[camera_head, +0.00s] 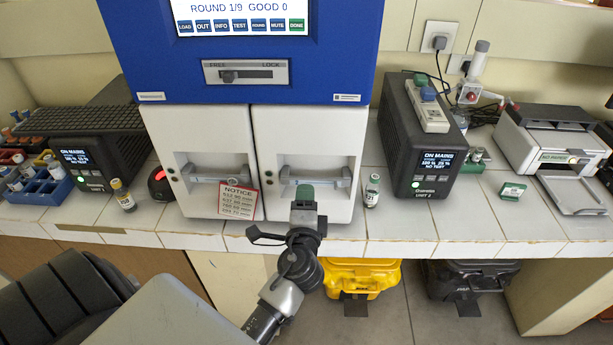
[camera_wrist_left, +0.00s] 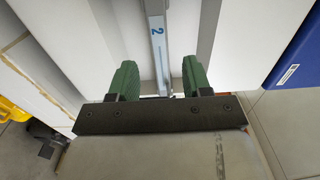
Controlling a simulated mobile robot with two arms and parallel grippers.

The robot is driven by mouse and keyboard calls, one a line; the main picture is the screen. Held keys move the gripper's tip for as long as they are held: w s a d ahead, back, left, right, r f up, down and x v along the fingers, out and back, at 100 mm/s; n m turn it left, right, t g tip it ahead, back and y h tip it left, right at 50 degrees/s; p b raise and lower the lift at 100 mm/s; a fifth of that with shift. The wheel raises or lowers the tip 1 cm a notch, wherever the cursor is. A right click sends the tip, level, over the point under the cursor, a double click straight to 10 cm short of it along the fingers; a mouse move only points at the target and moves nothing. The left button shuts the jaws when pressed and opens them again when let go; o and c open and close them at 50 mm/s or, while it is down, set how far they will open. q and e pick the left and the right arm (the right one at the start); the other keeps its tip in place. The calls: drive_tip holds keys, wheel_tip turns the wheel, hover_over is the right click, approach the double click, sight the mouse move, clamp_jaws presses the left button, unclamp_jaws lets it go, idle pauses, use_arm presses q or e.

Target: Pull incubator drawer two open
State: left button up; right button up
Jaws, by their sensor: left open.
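The white incubator has two drawer fronts side by side under a blue panel. Drawer two (camera_head: 310,138) is the right one and looks shut. Its grey bar handle (camera_head: 336,181) is partly hidden by my left gripper (camera_head: 304,195), which is in front of it. In the left wrist view the handle (camera_wrist_left: 157,50) carries a blue "2" and lies in the gap between the green fingers of the left gripper (camera_wrist_left: 160,77). The fingers are open, with space on both sides of the bar; how deep it sits between them is unclear. My right gripper is not in view.
A notice card (camera_head: 237,201) hangs at the left drawer (camera_head: 200,140). A small vial (camera_head: 372,190) stands right of drawer two, beside a black power unit (camera_head: 420,150). Another vial (camera_head: 122,195) stands at left. A yellow case (camera_head: 350,275) is below the counter.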

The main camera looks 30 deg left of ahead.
sight(306, 181)
use_arm(q)
drive_tip(key=p+x, duration=0.1)
drive_tip(key=x, duration=0.5)
drive_tip(key=shift+w+a, duration=0.15)
drive_tip(key=shift+w, duration=0.15)
clamp_jaws()
